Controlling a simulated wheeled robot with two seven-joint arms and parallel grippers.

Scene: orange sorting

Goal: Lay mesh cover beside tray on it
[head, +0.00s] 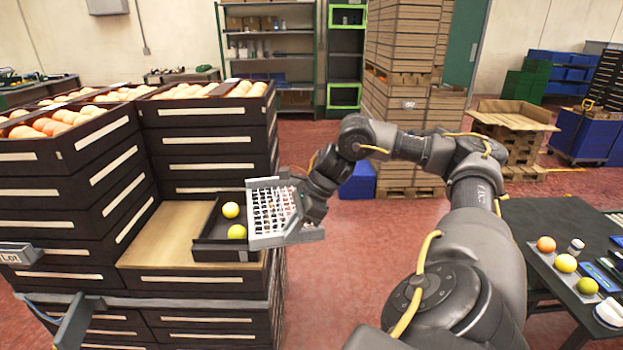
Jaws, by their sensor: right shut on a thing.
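The white mesh cover (270,212), a grid with open cells, is in my right gripper (290,212). The gripper is shut on it, with its grey jaws at the cover's upper and lower sides. The cover stands tilted, near the right end of a small black tray (212,255). The tray sits on a wooden board and holds a yellow fruit (231,210) and a yellow-green fruit (237,232). The cover hides the tray's right end, and I cannot tell whether they touch.
Stacked black crates with oranges (60,122) rise left of and behind the tray. The wooden board (170,228) is bare left of the tray. A dark table (548,216) with fruits and small items stands at the right. Red floor is clear between.

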